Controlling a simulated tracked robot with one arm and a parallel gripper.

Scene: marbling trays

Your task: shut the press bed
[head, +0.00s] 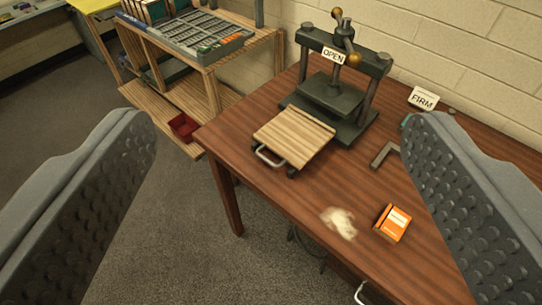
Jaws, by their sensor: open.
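The press (343,75) is a dark green metal frame with a screw handle, standing at the back of the wooden table. A sign reading OPEN (333,56) hangs on its top bar. The press bed (294,136) is a light wooden slatted board, slid out of the press toward the front left. A metal pull handle (268,158) is on its front edge. My gripper (280,140) is open and empty, with its two grey fingers wide apart in the foreground. The fingers appear closer to the camera than the bed and do not touch it.
An orange box (393,223) and a crumpled pale cloth (340,222) lie near the table's front edge. A wooden rack (208,62) stands behind left, with a red bin (183,128). Floor (185,230) is clear.

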